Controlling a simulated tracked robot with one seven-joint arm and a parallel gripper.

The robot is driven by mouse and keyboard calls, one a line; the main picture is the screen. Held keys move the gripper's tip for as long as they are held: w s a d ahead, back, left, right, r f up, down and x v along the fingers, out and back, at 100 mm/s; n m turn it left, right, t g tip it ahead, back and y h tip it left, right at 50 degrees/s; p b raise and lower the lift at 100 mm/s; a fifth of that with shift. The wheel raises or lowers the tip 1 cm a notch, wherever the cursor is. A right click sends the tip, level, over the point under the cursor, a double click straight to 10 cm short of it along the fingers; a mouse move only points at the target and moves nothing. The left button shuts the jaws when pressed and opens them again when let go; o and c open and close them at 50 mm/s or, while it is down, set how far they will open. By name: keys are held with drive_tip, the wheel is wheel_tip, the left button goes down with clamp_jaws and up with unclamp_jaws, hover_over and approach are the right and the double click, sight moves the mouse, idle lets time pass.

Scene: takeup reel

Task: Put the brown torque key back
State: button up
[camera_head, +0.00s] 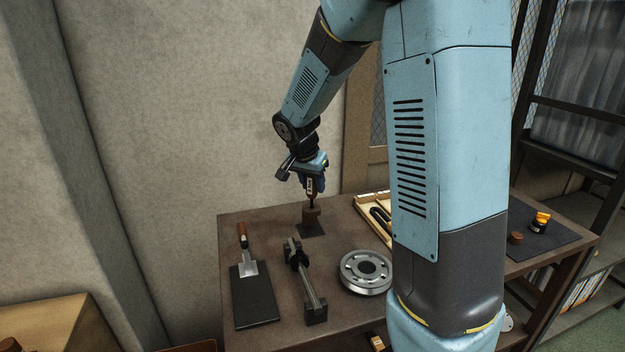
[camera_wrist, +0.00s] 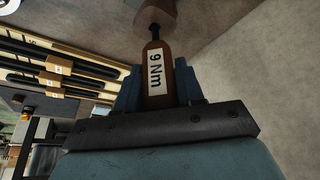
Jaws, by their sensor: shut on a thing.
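My gripper (camera_head: 314,180) is shut on the brown torque key (camera_head: 311,189), above the back of the bench. In the wrist view the key (camera_wrist: 155,75) has a brown handle with a white "9 Nm" label and sits between my two fingers. It points down in the head view. Its thin dark shaft meets a small brown block (camera_head: 311,216) on a dark square pad (camera_head: 312,230). The block also shows in the wrist view (camera_wrist: 155,14). I cannot tell how far the shaft is in the block.
A tray (camera_head: 370,210) with dark-handled tools lies right of the block, partly behind my arm. A metal reel (camera_head: 366,271), a bar fixture (camera_head: 306,282) and a scraper-like tool (camera_head: 244,250) on a dark plate (camera_head: 254,297) stand in front. A wall rises behind.

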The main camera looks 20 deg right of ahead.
sight(313, 191)
drive_tip(key=shift+f, duration=1.5)
drive_tip(key=o, duration=1.2)
drive_tip(key=shift+o, duration=0.6)
drive_tip(key=o, duration=0.5)
drive_tip(key=shift+o, duration=0.2)
drive_tip(key=shift+v, duration=5)
drive_tip(key=shift+d+r, duration=0.1)
